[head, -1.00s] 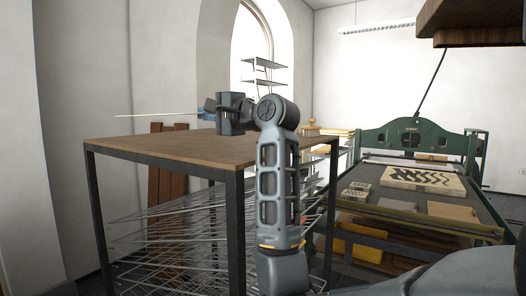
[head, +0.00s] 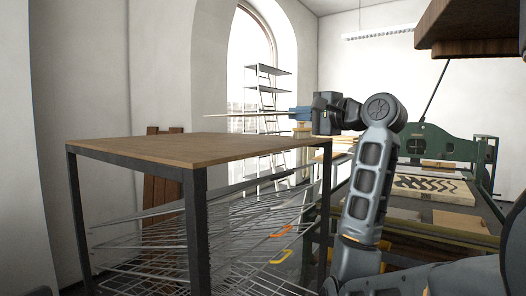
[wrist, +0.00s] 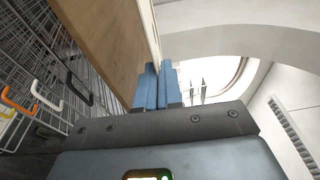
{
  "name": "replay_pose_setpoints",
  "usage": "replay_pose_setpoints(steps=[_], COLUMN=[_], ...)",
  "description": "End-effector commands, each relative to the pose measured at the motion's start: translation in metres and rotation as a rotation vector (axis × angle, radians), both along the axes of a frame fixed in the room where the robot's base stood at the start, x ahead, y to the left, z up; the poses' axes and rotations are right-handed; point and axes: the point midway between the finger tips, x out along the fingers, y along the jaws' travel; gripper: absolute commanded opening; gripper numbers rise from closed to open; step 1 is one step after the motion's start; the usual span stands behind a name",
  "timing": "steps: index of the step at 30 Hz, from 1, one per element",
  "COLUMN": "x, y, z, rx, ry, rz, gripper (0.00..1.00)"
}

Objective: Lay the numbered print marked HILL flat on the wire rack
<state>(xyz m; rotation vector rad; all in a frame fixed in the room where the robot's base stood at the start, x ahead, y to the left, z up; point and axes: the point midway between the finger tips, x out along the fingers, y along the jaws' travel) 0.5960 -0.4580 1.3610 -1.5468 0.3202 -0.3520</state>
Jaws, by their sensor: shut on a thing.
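My gripper (head: 301,113) is shut on the edge of a thin pale sheet, the print (head: 250,113). The print is level and nearly edge-on in the head view, reaching left from the blue fingertips, above the height of the table top. No marking on it can be read. In the wrist view the blue fingers (wrist: 158,88) are together, and the print is only a thin pale line beyond them. The wire rack (head: 140,243) has several tilted wire shelves beneath the table top, left of and below my gripper. It also shows at the left of the wrist view (wrist: 35,50).
The brown table top (head: 200,147) on dark legs covers the rack. A green press (head: 430,143) with a carved block (head: 432,187) stands at the right. A metal shelf stand (head: 268,72) is by the window.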

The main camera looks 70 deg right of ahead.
Motion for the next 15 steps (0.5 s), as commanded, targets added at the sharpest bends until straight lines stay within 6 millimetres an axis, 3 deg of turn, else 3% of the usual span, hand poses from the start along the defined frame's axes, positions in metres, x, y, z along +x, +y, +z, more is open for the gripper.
replay_pose_setpoints(steps=[9,15], x=[0.039,0.048], y=[0.051,0.062], z=[-0.039,-0.047], rx=[0.001,0.000], ry=[0.002,0.000], rz=[0.003,0.001], gripper=[0.00,0.00])
